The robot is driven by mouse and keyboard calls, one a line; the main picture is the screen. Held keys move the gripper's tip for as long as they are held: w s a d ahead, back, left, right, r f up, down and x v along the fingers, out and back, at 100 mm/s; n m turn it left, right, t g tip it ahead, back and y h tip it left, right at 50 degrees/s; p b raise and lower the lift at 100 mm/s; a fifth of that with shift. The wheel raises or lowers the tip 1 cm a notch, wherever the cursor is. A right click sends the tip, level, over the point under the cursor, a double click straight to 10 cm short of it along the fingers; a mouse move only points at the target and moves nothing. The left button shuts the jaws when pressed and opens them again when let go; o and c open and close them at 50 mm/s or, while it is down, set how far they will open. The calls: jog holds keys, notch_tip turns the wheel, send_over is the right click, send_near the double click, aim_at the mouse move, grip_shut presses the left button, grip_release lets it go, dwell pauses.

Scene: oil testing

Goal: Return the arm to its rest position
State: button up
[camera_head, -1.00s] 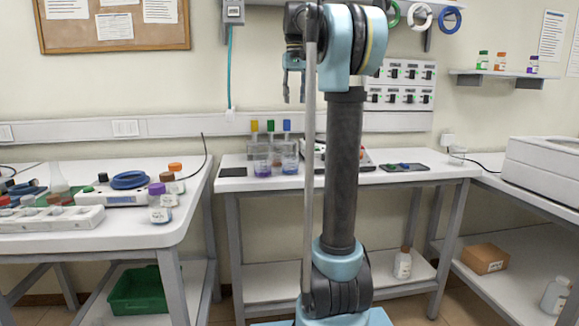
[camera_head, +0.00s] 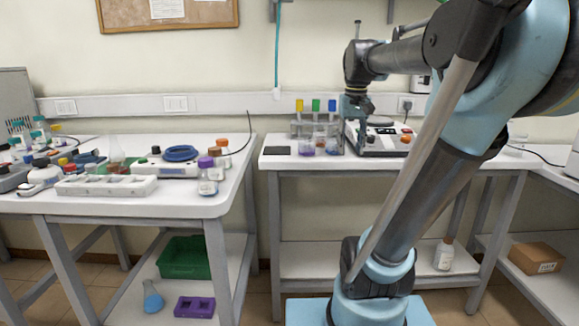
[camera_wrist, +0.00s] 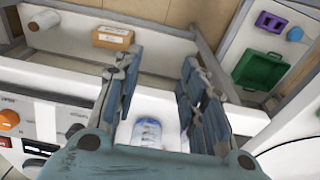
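My arm (camera_head: 445,170) leans up to the right and bends back left over the rear table. My gripper (camera_head: 356,108) hangs at its end, between the beakers and a white device. In the wrist view my gripper (camera_wrist: 158,80) has its two blue-grey fingers spread apart, with nothing held between them. A clear beaker with bluish contents (camera_wrist: 147,132) shows between and beyond the fingers. In the head view, a beaker with purple liquid (camera_head: 307,149) stands on the table left of the gripper. The exact gap between fingers and beaker cannot be told.
A white device with knobs (camera_head: 385,141) stands close to the gripper on the rear table (camera_head: 290,164). A rack with yellow, green and blue caps (camera_head: 316,106) stands behind the beakers. A left table (camera_head: 110,204) holds several bottles. A brown box (camera_head: 537,257) lies on the right lower shelf.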

jog(key=s+f, duration=0.7)
jog(key=f, duration=0.5)
jog(key=s+f+t, duration=0.1)
jog(key=s+f, duration=0.7)
jog(key=f, duration=0.3)
jog(key=shift+s+f, duration=0.3)
jog(key=shift+f, duration=0.1)
jog(key=shift+w+f, duration=0.2)
jog(key=shift+w, duration=0.25)
